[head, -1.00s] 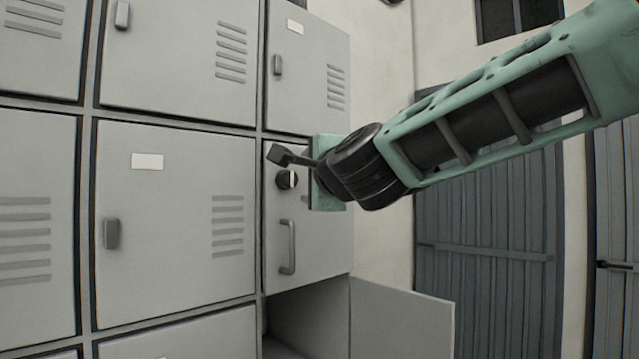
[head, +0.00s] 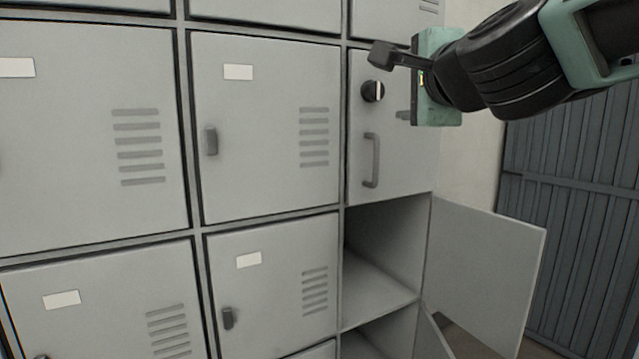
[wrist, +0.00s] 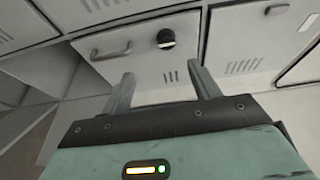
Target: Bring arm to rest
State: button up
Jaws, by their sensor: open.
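My gripper (head: 402,88) is at the upper right of the head view, in front of the locker door (head: 395,170) with a round black knob (head: 373,91) and a bar handle (head: 371,160). In the wrist view my gripper (wrist: 165,88) shows two fingers spread apart with nothing between them. The knob (wrist: 166,38) and handle (wrist: 111,50) lie beyond the fingertips there, apart from them. That door looks shut.
Below it is an open, empty-looking compartment (head: 380,285) whose door (head: 485,270) swings out to the right. Another opening shows below. Shut grey lockers (head: 265,125) fill the left. A dark slatted gate (head: 570,190) stands at the right.

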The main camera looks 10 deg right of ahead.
jog(key=s+a+f+n+g+y, duration=0.25)
jog(key=a+f+n, duration=0.2)
jog(key=f, duration=0.25)
jog(key=s+a+f+n+g+y, duration=0.1)
jog(key=s+a+f+n+g, duration=0.3)
jog(key=f, duration=0.4)
jog(key=s+a+f+n+g+y, duration=0.2)
jog(key=s+a+f+n+g, duration=0.1)
jog(key=f+n, duration=0.35)
jog(key=s+d+f+n+g+h, duration=0.2)
jog(key=s+d+f+n+g, duration=0.1)
jog(key=s+f, duration=0.5)
jog(key=s+d+f+n+g+h, duration=0.3)
jog(key=s+d+f+n+g, duration=0.1)
jog(key=s+f+n, duration=0.3)
jog(key=shift+s+f+g, duration=0.35)
jog(key=shift+s+g, duration=0.2)
jog(key=shift+s, duration=0.6)
jog(key=shift+a+h, duration=0.1)
jog(key=shift+h, duration=0.15)
